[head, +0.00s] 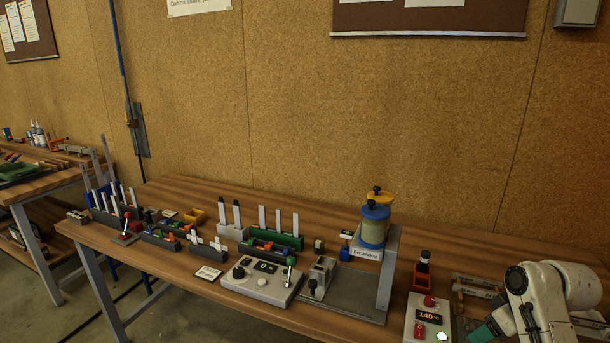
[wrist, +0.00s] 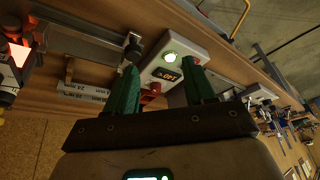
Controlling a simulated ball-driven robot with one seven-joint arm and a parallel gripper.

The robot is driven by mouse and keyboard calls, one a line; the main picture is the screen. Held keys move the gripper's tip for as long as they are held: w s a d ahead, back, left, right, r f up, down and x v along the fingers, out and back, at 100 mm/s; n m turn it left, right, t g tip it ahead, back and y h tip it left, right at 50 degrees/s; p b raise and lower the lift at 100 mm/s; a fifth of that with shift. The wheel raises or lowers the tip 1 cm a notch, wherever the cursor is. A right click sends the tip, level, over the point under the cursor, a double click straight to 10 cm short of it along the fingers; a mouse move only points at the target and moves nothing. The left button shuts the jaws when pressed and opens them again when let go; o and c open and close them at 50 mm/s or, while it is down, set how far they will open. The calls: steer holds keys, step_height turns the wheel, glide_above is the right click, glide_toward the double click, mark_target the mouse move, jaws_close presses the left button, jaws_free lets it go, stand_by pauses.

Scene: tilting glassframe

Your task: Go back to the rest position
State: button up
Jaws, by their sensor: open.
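My gripper shows in the wrist view (wrist: 160,90) with two green fingers spread apart and nothing between them. In the head view my white arm (head: 545,300) is at the lower right, with a green finger (head: 482,333) low beside the temperature box. The temperature box (head: 428,318) has a dark display reading 140 °C, red knobs and a lit green button. It also shows in the wrist view (wrist: 181,51), beyond and between the fingertips, apart from them as far as I can tell. The rest position itself is not marked in view.
The wooden workbench (head: 330,212) carries a grey control box (head: 262,281), a stand with blue and yellow spools (head: 373,226), an orange-based holder (head: 422,273) and racks of white strips at left. Metal rails (head: 475,286) lie close to my arm. Free air lies above the bench.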

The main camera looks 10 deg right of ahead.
steer(key=s+a+f+m+g, duration=0.1)
steer(key=s+a+f, duration=0.5)
steer(key=a, duration=0.2)
steer(key=s+a+f+m+g, duration=0.1)
steer(key=s+a+f, duration=0.55)
steer(key=a, duration=0.25)
steer(key=s+a+f+m+g+h, duration=0.1)
steer(key=s, duration=1.8)
steer(key=shift+s+a+f+h, duration=0.2)
steer(key=shift+a+h, duration=0.05)
steer(key=shift+h, duration=0.05)
